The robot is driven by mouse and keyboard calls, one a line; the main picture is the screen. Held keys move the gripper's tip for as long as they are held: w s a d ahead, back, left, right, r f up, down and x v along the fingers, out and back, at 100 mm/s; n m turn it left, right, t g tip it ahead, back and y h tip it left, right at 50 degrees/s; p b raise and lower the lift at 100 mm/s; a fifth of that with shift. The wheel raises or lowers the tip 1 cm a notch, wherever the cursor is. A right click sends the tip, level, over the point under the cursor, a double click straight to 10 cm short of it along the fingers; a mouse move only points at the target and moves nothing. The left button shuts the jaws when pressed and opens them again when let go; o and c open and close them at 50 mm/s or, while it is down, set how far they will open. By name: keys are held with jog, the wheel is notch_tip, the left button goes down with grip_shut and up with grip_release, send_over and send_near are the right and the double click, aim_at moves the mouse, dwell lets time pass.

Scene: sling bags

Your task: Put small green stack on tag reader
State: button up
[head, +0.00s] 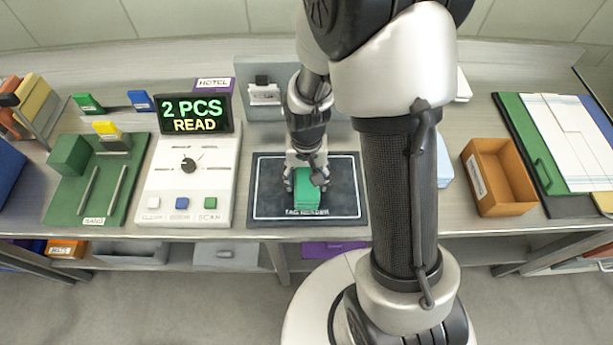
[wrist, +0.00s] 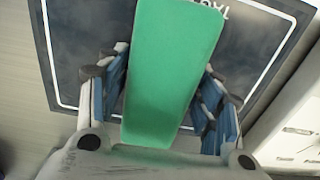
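The small green stack (head: 307,196) is over the front middle of the dark tag reader (head: 265,190), a flat pad with a white outline. In the wrist view the stack (wrist: 168,75) is a long green block between my two fingers. My gripper (head: 305,178) points down, with a finger against each side of the stack in the wrist view (wrist: 163,95). The stack looks low at the pad; whether its underside rests on it is hidden. The display (head: 195,114) reads "2 PCS READ".
Left of the pad stands a white console (head: 187,180) with a knob and buttons. Further left is a green tray (head: 118,200) with a larger green block (head: 70,155). An orange-brown box (head: 498,175) stands right, beyond my arm. The bench's front edge is close to the pad.

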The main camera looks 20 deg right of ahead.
jog(key=shift+o, duration=0.8)
notch_tip(320, 180, up, 12)
jog(key=p, duration=0.4)
jog(key=shift+r, duration=0.2)
notch_tip(320, 180, up, 10)
jog(key=n+t, duration=0.1)
jog(key=t, duration=0.1)
send_over(307, 173)
jog(key=s, duration=0.4)
jog(key=s+r+n+t, duration=0.2)
jog(key=s+r, duration=0.5)
jog(key=s, duration=0.4)
jog(key=shift+r+n+t, duration=0.25)
jog(key=shift+n+t, duration=0.05)
jog(key=shift+f+b, duration=0.5)
jog(key=shift+b, duration=0.05)
